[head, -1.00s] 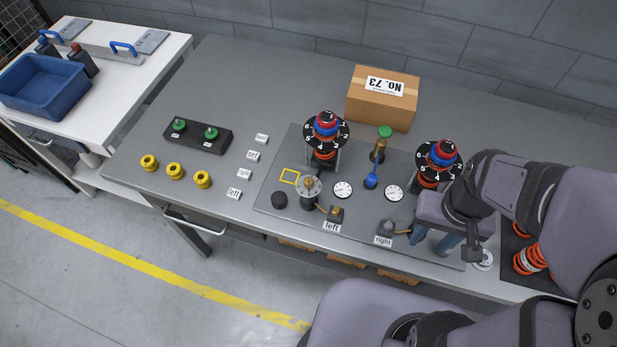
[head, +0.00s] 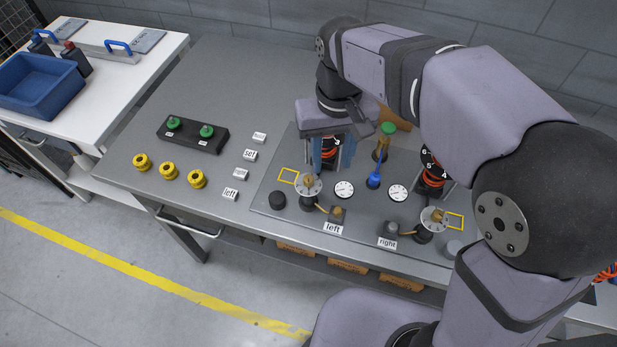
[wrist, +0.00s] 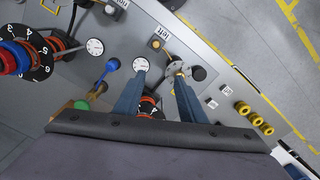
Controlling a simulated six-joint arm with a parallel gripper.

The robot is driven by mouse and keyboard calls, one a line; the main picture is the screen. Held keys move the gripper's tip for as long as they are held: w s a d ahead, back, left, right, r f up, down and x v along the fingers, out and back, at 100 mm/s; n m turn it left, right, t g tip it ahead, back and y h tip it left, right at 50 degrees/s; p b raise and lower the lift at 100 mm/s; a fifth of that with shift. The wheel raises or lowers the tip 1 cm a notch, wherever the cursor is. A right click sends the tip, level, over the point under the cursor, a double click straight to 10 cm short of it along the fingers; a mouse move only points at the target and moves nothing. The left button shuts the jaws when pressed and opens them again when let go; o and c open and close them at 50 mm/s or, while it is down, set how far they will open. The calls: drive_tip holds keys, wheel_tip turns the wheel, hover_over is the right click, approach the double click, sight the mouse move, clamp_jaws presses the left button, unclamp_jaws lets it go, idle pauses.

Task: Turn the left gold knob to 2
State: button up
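The left numbered black dial (head: 338,143) sits on top of the left spring strut, and only its right edge with a 3 shows in the head view. My gripper (head: 325,166) is over this strut, pointing down, with its blue fingers apart. In the wrist view my gripper (wrist: 157,76) has an orange coil and part of the dial (wrist: 149,114) between its fingers. The top of the strut, and any gold knob there, is hidden by my gripper. I cannot tell the dial's setting or whether the fingers touch anything.
The right strut's dial (head: 427,160) is partly behind my arm. A blue-handled lever (head: 374,178), a green-topped part (head: 387,129) and a white gauge (head: 344,189) stand close by. A brass-centred disc (head: 308,185) is in front. The table's left rear is clear.

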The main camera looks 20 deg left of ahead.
drive_tip(key=r+n, duration=0.1)
hover_over(309, 179)
drive_tip(key=shift+s, duration=0.1)
drive_tip(key=shift+f+p, duration=0.6)
drive_tip(key=shift+f, duration=3.1)
clamp_jaws()
